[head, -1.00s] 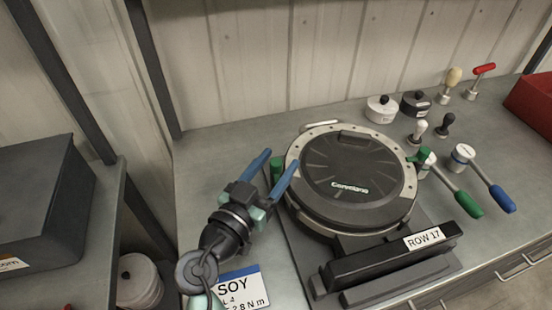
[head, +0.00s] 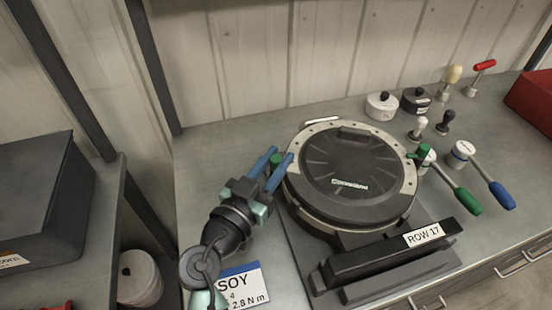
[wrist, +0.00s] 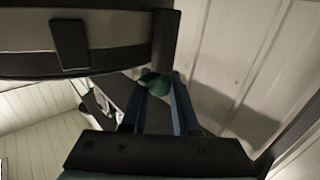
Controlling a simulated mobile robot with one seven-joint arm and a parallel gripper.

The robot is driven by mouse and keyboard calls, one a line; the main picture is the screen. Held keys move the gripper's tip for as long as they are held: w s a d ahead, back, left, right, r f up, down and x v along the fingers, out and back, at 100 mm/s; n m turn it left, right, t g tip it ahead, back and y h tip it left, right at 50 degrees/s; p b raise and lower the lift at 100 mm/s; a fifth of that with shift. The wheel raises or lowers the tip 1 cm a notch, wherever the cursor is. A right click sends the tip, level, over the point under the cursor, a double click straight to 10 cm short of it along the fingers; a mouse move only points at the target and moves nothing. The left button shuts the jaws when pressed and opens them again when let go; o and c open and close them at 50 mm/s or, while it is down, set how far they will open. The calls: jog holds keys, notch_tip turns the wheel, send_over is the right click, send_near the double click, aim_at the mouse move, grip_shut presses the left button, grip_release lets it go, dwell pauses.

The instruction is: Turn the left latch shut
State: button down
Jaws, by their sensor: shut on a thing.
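The seed meter (head: 352,181) is a round black housing with a lid and a silver rim on the bench. The left latch is a green knob (head: 276,160) at the meter's left side; it also shows in the wrist view (wrist: 157,84). My gripper (head: 279,159) has its blue fingers around the left latch, and in the wrist view (wrist: 162,80) the green part sits between the fingertips. The fingers partly hide the latch. The right latch (head: 423,152) is green, on the meter's right side.
Green-handled (head: 467,201) and blue-handled (head: 501,195) tools lie to the right. A ROW 17 block (head: 390,252) stands in front of the meter. A SOY card (head: 243,287) lies by my arm. Small pots (head: 382,107) and knobs stand behind right. The bench's back left is clear.

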jog(key=shift+n+y, duration=0.3)
jog(key=shift+y, duration=0.1)
jog(key=shift+n+t+y, duration=0.4)
jog(key=shift+t+y, duration=0.1)
jog(key=shift+y, duration=0.1)
jog(key=n+y+p, duration=0.1)
jog(key=y+p, duration=0.1)
jog(key=p, duration=0.1)
jog(key=shift+r+n+t+y, duration=0.25)
jog(key=shift+n+t+y, duration=0.05)
jog(key=shift+n+y, duration=0.1)
jog(key=n+y+p, duration=0.1)
jog(key=p, duration=0.2)
jog(key=shift+r+y+p, duration=0.15)
jog(key=shift+y+p, duration=0.15)
jog(key=shift+p, duration=0.05)
jog(key=y+p, duration=0.1)
jog(key=p, duration=0.2)
jog(key=shift+n+p, duration=0.35)
jog(key=shift+n, duration=0.05)
jog(key=shift+a+n+y+p, duration=0.1)
jog(key=shift+n+y+p, duration=0.2)
jog(key=shift+y+p, duration=0.5)
jog(key=shift+p, duration=0.45)
jog(key=shift+f+p, duration=0.3)
jog(key=shift+p, duration=0.2)
